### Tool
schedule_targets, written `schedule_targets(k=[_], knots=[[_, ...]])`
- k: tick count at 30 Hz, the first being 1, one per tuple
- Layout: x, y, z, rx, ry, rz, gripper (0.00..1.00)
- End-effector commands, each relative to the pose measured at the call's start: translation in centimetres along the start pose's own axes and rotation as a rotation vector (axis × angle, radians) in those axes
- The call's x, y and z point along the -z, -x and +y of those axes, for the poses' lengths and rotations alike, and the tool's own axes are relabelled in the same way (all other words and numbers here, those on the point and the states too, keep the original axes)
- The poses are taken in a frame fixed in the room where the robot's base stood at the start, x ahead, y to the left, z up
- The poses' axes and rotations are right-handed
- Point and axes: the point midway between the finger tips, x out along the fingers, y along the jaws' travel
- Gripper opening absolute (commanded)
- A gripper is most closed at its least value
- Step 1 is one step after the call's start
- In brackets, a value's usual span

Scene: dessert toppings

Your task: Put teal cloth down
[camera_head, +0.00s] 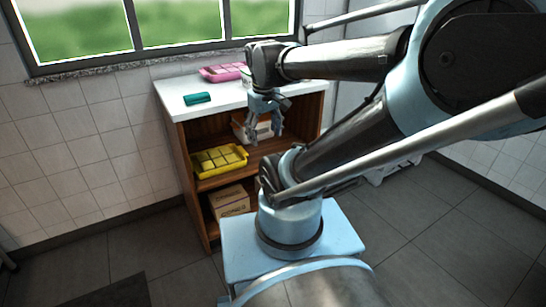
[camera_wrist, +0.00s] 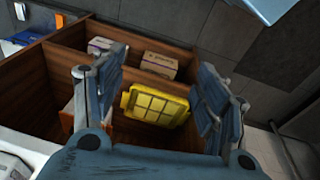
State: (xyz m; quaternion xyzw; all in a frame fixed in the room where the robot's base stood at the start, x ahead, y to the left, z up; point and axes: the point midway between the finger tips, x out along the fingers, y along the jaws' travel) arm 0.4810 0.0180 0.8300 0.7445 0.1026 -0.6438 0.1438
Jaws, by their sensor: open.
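The teal cloth (camera_head: 197,98) lies folded on the left part of the white counter top (camera_head: 222,98), apart from my gripper. My gripper (camera_head: 265,136) hangs in front of the shelf unit, to the right of the cloth and lower than the counter top. In the wrist view its two fingers (camera_wrist: 158,100) are spread wide with nothing between them. The cloth cannot be made out in the wrist view.
A pink tray (camera_head: 222,72) stands at the back of the counter. A yellow tray (camera_head: 220,160) sits on the middle shelf, and it also shows beyond my fingers in the wrist view (camera_wrist: 155,105). A cardboard box (camera_head: 230,201) is on the bottom shelf. The counter's front left is clear.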

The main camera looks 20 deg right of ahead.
Motion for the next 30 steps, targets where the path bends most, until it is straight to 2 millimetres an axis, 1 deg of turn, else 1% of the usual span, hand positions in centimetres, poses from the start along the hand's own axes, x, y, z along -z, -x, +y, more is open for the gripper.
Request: schedule_targets(k=[1, 3, 7, 10, 14, 28, 30], knots=[[-1.5, -1.2, -0.1, 0.004, -0.064, 0.01, 0.66], [-2.9, -2.6, -0.4, 0.009, -0.145, 0.021, 0.66], [-4.8, -4.7, -0.8, 0.016, -0.259, 0.039, 0.66], [-5.8, -5.6, -0.4, 0.02, -0.311, 0.046, 0.66], [-6.1, -6.0, -0.5, 0.021, -0.336, 0.05, 0.66], [-6.1, -6.0, -0.5, 0.022, -0.333, 0.05, 0.66], [-5.3, -6.5, -0.2, 0.024, -0.333, 0.039, 0.66]])
